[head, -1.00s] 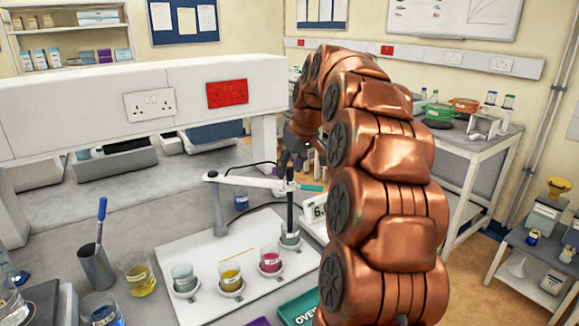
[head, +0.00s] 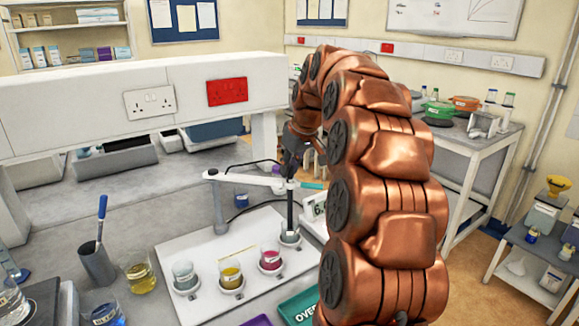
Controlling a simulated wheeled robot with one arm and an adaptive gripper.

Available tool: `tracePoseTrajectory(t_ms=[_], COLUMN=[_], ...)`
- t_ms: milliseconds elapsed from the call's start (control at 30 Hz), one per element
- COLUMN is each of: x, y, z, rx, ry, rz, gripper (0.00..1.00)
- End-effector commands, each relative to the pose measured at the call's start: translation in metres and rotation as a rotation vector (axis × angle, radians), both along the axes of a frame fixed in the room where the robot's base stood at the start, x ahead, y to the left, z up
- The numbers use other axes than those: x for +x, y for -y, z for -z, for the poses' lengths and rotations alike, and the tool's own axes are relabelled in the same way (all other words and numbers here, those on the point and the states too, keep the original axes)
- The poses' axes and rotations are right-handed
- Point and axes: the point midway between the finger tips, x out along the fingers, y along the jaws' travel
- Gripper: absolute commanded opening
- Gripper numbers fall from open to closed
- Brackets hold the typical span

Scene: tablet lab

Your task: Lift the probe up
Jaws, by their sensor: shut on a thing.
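The probe (head: 290,212) is a thin dark upright rod at the end of a white jointed holder arm (head: 245,181). Its lower end is in or right over a small cup (head: 290,237) at the right end of a row on a white tray (head: 205,252). My gripper (head: 292,172) is dark and small in the head view, at the top of the probe, and shut on it. The fingertips are partly hidden and too small to make out clearly.
Cups with grey, yellow (head: 230,273) and pink (head: 270,256) contents stand in the row to the left. A yellow beaker (head: 139,278), a dark pen cup (head: 97,262) and a blue beaker (head: 102,310) stand further left. A meter (head: 313,206) is partly hidden behind my arm.

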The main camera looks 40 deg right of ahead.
Motion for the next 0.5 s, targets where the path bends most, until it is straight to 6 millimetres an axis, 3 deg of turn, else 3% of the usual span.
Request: tracePoseTrajectory(t_ms=[500], x=[0.0004], y=[0.0003], z=[-0.0072], rx=[-0.001], ry=[0.000], rz=[0.000], gripper=[0.00])
